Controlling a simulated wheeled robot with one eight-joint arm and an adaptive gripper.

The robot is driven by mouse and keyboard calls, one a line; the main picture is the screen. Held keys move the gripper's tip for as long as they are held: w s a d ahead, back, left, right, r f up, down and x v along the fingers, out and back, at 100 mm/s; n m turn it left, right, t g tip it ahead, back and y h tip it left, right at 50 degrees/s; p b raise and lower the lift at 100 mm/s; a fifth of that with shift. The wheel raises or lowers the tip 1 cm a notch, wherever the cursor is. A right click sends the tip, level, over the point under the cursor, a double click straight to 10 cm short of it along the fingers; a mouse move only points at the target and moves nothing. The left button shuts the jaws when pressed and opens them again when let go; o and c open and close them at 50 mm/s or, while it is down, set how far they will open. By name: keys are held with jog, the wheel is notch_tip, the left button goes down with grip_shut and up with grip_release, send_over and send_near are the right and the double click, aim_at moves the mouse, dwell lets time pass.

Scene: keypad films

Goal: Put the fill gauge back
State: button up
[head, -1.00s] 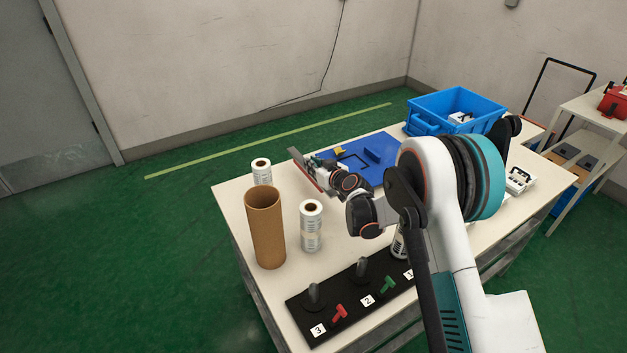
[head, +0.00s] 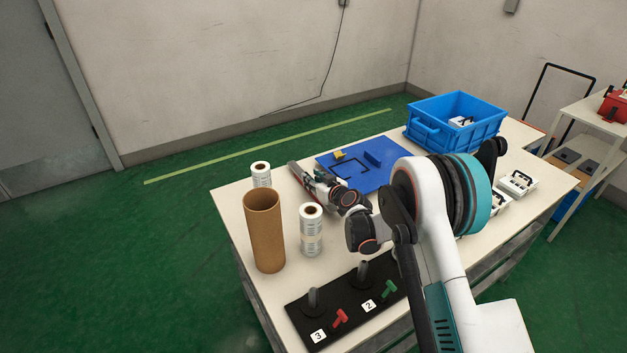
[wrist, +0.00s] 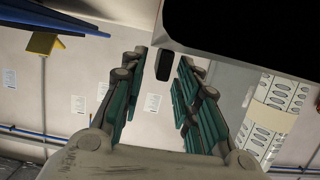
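My gripper (head: 311,176) is above the table's far left part, left of the blue board, and points toward the wall. The fill gauge seems to be the dark, pale-edged plate (wrist: 240,25) that fills the upper right of the wrist view. Its small dark grip (wrist: 163,65) shows between my fingertips (wrist: 164,62). In the head view the gauge is hard to separate from my fingers. The blue board (head: 385,148) has a black rectangular outline, with a yellow piece (head: 339,155) and a blue block (head: 373,158).
A cardboard tube (head: 264,230) and two film rolls, one near (head: 311,230) and one far (head: 261,174), stand left of my arm. A black numbered stand (head: 328,318) lies in front. A blue crate (head: 428,132) and white trays (head: 517,184) are at the right.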

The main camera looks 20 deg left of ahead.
jog(key=shift+r, duration=0.1)
jog(key=shift+s+d+r, duration=0.1)
jog(key=shift+s+d, duration=0.05)
jog(key=p+v, duration=0.4)
jog(key=v, duration=0.6)
jog(key=shift+d+r, duration=0.1)
jog(key=shift+r, duration=0.05)
jog(key=shift+s+d+r, duration=0.1)
jog(key=shift+s+d, duration=0.35)
jog(key=shift+d, duration=0.05)
jog(key=s+d+r+m+h, duration=0.2)
jog(key=s+d+r, duration=0.2)
jog(key=d+r, duration=0.6)
jog(key=s+d+r+m+h, duration=0.25)
jog(key=s+d+r, duration=0.25)
jog(key=d+r, duration=0.6)
jog(key=s+d+r+m+g+h, duration=0.1)
jog(key=s+d+h, duration=0.1)
jog(key=s+d, duration=0.4)
jog(key=s+d+r+m+h, duration=0.1)
jog(key=s+d, duration=0.5)
jog(key=s, duration=0.6)
jog(key=s+d+r+m+g+h, duration=0.1)
jog(key=s+d+m+h, duration=0.2)
jog(key=s+d, duration=0.4)
jog(key=s, duration=0.2)
jog(key=shift+s+g, duration=0.3)
jog(key=shift+s, duration=0.05)
